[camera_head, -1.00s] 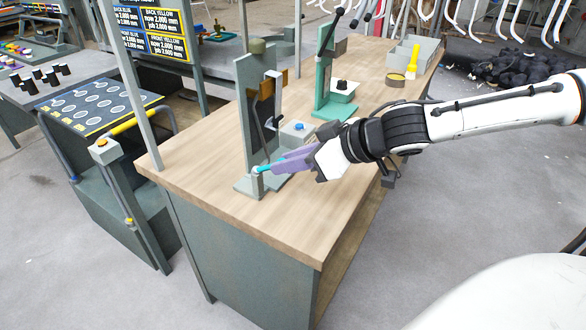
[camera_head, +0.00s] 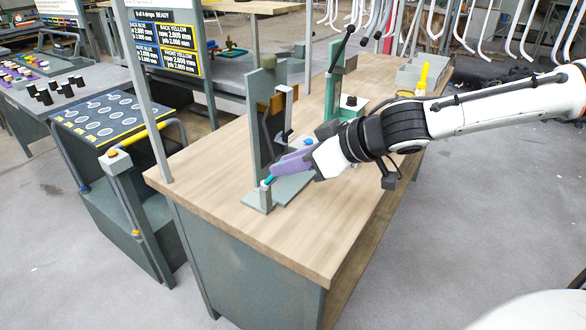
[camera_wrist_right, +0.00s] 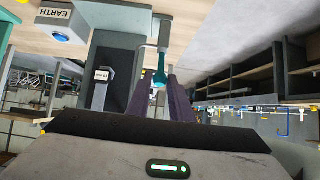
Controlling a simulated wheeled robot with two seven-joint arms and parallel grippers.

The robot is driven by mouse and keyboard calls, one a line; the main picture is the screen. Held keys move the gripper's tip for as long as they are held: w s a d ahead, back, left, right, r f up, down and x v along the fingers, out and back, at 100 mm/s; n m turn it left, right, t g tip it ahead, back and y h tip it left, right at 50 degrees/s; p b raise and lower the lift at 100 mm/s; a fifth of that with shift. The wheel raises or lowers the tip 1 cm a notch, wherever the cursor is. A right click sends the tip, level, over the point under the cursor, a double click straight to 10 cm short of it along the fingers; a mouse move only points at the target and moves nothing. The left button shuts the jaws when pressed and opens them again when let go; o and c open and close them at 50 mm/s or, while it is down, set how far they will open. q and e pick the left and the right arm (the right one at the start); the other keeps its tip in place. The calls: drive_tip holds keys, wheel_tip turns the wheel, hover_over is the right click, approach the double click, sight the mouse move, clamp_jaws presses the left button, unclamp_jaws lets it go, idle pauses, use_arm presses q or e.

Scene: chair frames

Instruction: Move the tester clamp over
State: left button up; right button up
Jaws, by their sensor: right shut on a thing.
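The tester is a grey upright plate (camera_head: 258,130) on a flat base plate, standing on the wooden bench top. A small grey post (camera_head: 265,198) stands at its near corner. The tester clamp, a teal piece (camera_head: 267,182), is at the top of this post. My right gripper (camera_head: 280,169) has purple fingers, shut on the teal clamp. In the right wrist view the clamp (camera_wrist_right: 160,72) sits between the fingertips, joined to a grey rod. The fingers partly hide it. My left gripper is not in view.
A green press-like stand (camera_head: 334,92) is behind the tester. A yellow bottle (camera_head: 422,78) and grey bin (camera_head: 408,72) are at the bench's far end. A box labelled EARTH (camera_wrist_right: 72,22) with a blue button is close to the gripper. The bench front (camera_head: 300,245) is clear.

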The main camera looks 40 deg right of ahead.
drive_tip(key=shift+w+r, duration=0.15)
drive_tip(key=shift+w+a+r, duration=0.25)
drive_tip(key=shift+w+r, duration=0.15)
drive_tip(key=shift+w, duration=0.15)
drive_tip(key=o, duration=0.9)
drive_tip(key=shift+f, duration=0.1)
drive_tip(key=shift+c, duration=0.2)
drive_tip(key=p+v, duration=0.4)
drive_tip(key=v, duration=0.6)
drive_tip(key=shift+s+p, duration=0.15)
drive_tip(key=shift+p, duration=0.25)
